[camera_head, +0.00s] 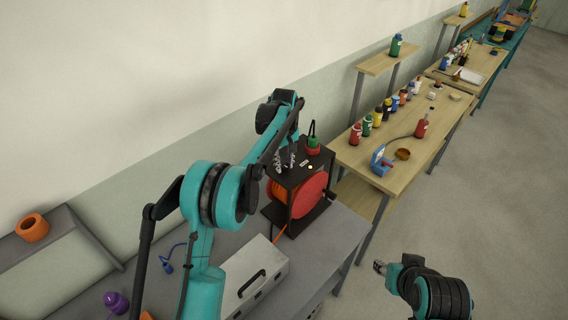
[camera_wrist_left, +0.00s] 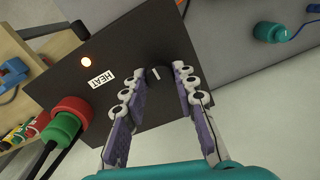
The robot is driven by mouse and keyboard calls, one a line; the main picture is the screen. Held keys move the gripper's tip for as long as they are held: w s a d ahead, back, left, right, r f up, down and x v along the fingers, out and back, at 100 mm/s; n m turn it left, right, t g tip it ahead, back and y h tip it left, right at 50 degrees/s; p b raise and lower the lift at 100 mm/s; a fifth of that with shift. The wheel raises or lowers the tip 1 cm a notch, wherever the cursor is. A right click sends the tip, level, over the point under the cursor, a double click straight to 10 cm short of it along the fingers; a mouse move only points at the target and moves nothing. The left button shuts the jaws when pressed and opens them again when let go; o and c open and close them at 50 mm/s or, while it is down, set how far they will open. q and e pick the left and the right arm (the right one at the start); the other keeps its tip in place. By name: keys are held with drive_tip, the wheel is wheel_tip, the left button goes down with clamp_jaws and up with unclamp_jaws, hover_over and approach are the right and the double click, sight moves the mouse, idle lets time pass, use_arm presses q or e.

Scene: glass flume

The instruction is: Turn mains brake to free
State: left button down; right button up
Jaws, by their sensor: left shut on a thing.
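A black knob (camera_wrist_left: 159,73) with a white pointer line sits on the dark top panel (camera_wrist_left: 110,60) of a reel unit. My left gripper (camera_wrist_left: 157,82) is shut on this knob, with one finger on each side of it. In the head view the left gripper (camera_head: 285,160) comes down onto the unit's top (camera_head: 304,170), and the knob is hidden there. No brake or free marking is legible. My right gripper (camera_head: 380,267) is at the lower right over the floor, too small to tell its opening.
A red-orange reel (camera_head: 308,195) sits below. A grey case (camera_head: 256,280) stands in front. A bottle-covered bench (camera_head: 440,135) is to the right.

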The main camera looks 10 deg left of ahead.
sight(284, 165)
use_arm(q)
drive_tip(key=shift+r, duration=0.1)
idle(0.3)
drive_tip(key=c, duration=1.2)
unclamp_jaws()
wheel_tip(284, 165, up, 12)
drive_tip(key=shift+s, duration=0.1)
